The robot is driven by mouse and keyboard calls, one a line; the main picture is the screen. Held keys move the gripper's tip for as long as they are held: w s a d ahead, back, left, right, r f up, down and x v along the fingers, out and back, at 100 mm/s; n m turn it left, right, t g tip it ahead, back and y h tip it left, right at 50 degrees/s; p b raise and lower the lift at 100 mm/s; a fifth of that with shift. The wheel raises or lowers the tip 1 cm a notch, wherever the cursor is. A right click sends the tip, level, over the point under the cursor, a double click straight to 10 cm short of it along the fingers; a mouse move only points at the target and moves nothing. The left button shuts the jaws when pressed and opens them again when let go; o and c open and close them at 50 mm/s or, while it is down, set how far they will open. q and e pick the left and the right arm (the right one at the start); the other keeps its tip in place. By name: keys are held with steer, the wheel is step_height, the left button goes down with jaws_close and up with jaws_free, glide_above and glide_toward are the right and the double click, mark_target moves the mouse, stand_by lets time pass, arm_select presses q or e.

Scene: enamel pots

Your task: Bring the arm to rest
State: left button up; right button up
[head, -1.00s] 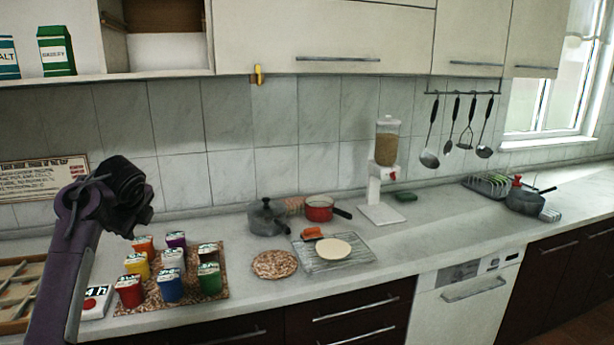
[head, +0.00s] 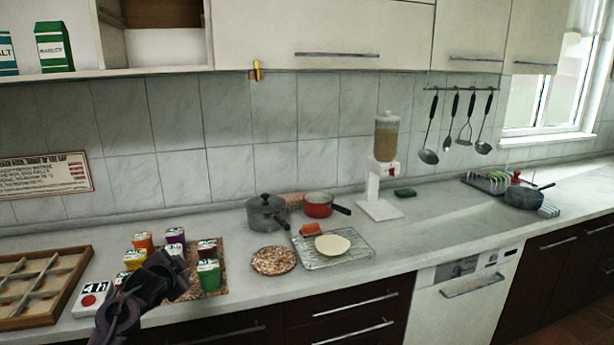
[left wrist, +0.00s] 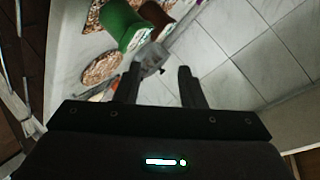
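My left gripper (head: 176,272) is over the front of the jar group in the head view and hides some of the jars. In the left wrist view its two fingers (left wrist: 158,70) are apart with nothing held between them. A green jar (head: 208,273) stands on a patterned mat (head: 214,291) to the right of the gripper; it also shows in the left wrist view (left wrist: 122,25). An orange jar (head: 142,242) and a purple jar (head: 174,237) stand at the back. My right gripper is not in view.
A wooden divided tray (head: 40,285) and a white box with a red dot (head: 90,298) are at the left. A round speckled trivet (head: 273,261), grey pot (head: 266,215), red pan (head: 318,205), wire rack (head: 360,252) and dispenser (head: 384,165) stand to the right.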

arm_select(q)
step_height(320, 180, up, 10)
steer(key=w+a+n+t, duration=0.2)
steer(key=n+t, duration=0.4)
steer(key=s+d+f+g, duration=0.15)
steer(key=s+f, duration=0.25)
steer(key=f, duration=0.9)
steer(key=s+d+f+n+g, duration=0.1)
steer(key=s+f+g, duration=0.3)
steer(key=f, duration=0.9)
steer(key=s+d+f+g, duration=0.15)
steer(key=s+f, duration=0.35)
steer(key=f, duration=0.8)
steer(key=s+d+f+g, duration=0.2)
steer(key=s+f+g, duration=0.3)
steer(key=s+f, duration=1.35)
steer(key=s+d+f+g, duration=0.1)
steer(key=s+f, duration=0.3)
steer(key=s, duration=0.7)
steer(key=s+d+f+g, duration=0.2)
steer(key=s+f+g, duration=0.1)
steer(key=s, duration=0.9)
steer(key=s+d+f+g+h, duration=0.1)
steer(key=s+f, duration=0.5)
steer(key=s, duration=0.6)
steer(key=shift+s+d+g, duration=0.15)
steer(key=shift+d+g, duration=0.35)
steer(key=shift+d, duration=0.1)
